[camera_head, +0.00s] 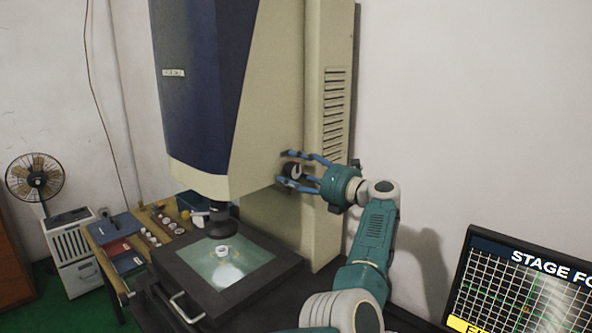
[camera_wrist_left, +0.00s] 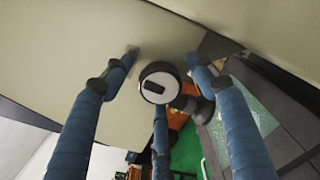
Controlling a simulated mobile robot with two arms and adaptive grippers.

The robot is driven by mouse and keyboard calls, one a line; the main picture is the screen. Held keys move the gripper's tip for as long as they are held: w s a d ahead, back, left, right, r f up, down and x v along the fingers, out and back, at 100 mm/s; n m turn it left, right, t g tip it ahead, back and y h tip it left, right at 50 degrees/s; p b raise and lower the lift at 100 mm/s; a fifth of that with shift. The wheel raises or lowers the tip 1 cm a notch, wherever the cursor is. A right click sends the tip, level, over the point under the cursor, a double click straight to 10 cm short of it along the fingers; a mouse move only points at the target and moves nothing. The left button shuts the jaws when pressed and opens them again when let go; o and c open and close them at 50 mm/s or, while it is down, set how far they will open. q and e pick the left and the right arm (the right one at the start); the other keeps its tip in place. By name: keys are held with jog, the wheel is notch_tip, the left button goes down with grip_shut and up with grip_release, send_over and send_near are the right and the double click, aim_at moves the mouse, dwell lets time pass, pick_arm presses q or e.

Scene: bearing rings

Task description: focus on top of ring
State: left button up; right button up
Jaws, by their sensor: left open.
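A small pale ring (camera_head: 222,252) stands on the lit glass stage (camera_head: 195,256) of the measuring machine, under its dark lens (camera_head: 219,222). A round focus knob (camera_head: 298,173) sits on the machine's side. My left gripper (camera_head: 287,167) has its blue fingers spread around this knob. In the left wrist view the knob (camera_wrist_left: 158,84) shows a pale face with a dark bar, between the open fingers (camera_wrist_left: 161,62). The fingers look apart from the knob; contact is not clear. My right gripper is not in view.
The tall machine body (camera_head: 285,70) is close beside my left gripper. A monitor (camera_head: 528,290) at the lower right shows a grid, a "STAGE FO" heading and a yellow bar, cut off. A bench with several small rings (camera_head: 152,238) and a fan (camera_head: 35,178) stand left.

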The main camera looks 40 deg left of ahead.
pick_arm(q)
jog(key=shift+r, duration=0.1)
jog(key=c, duration=1.2)
jog(key=shift+o, duration=0.2)
